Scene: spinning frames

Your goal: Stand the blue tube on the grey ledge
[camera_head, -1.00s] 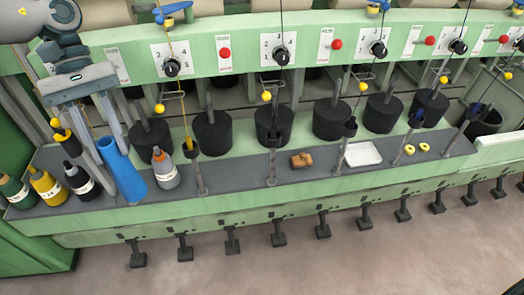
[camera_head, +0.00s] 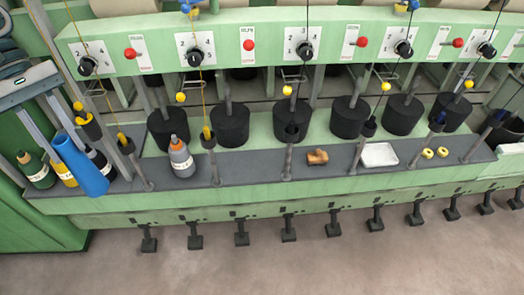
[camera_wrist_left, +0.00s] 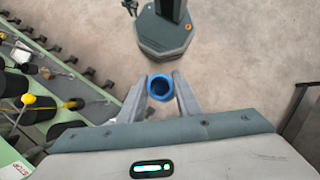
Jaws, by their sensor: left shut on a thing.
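The blue tube (camera_head: 80,166) is in my left gripper (camera_head: 66,136), at the left of the head view. It leans in that picture and overlaps the bottles and the ledge's front edge. In the left wrist view the open end of the tube (camera_wrist_left: 160,88) shows between the two fingers (camera_wrist_left: 162,85), which are shut on it. Floor shows beyond it there. The grey ledge (camera_head: 235,166) runs along the machine's front. Whether the tube's lower end touches the ledge cannot be told. My right gripper is not in view.
Dark green (camera_head: 36,170), yellow (camera_head: 65,172) and dark (camera_head: 101,164) bottles stand at the ledge's left end. An orange-tipped grey bottle (camera_head: 181,157) stands farther right. A brown piece (camera_head: 317,157), a white tray (camera_head: 380,154) and yellow rings (camera_head: 428,152) lie beyond. Thin posts line the ledge.

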